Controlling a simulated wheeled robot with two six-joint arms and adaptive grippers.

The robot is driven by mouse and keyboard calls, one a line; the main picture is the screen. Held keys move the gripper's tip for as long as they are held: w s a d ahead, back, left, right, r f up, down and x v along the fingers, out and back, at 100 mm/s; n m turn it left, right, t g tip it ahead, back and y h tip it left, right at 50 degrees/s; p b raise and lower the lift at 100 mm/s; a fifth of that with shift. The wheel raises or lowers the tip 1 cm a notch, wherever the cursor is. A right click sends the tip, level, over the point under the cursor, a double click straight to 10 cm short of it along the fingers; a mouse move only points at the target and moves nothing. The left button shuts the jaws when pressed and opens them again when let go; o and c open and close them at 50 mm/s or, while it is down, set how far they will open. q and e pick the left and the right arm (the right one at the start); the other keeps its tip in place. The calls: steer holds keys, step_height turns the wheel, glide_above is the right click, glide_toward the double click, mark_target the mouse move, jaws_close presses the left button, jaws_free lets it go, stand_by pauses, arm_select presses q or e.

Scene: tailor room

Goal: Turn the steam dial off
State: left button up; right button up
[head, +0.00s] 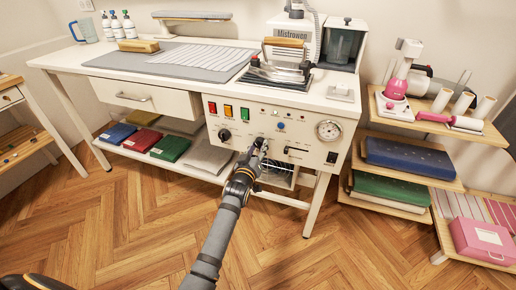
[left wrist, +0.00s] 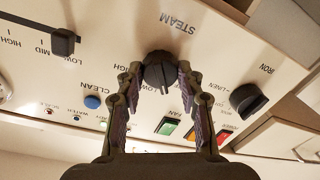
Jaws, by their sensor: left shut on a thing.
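The steam dial (left wrist: 158,74) is a black round knob on the cream front panel of the ironing station (head: 300,125), under the word STEAM in the left wrist view. My left gripper (left wrist: 157,78) has a finger on each side of the dial and is shut on it. In the head view my left gripper (head: 258,147) reaches the panel from below and hides the dial. The left wrist view is turned over, with the labels upside down. I cannot tell the dial's exact setting. My right gripper is not in view.
A second black dial (head: 224,134), lit switches (head: 228,110), a blue button (left wrist: 92,102), a black slider (left wrist: 63,41) and a gauge (head: 328,130) share the panel. An iron (head: 281,65) rests on top. Shelves (head: 402,205) stand right; the floor in front is clear.

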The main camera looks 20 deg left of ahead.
arm_select(q)
steer(key=n+p, duration=0.1)
steer(key=n, duration=0.2)
steer(key=shift+r, duration=0.1)
steer(key=shift+n+p, duration=0.4)
steer(key=shift+n, duration=0.6)
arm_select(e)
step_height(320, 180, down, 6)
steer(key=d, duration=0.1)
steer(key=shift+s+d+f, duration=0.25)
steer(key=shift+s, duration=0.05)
arm_select(q)
steer(key=o, duration=1.2)
steer(key=shift+c, duration=0.2)
steer(key=s, duration=1.2)
steer(key=shift+r, duration=0.3)
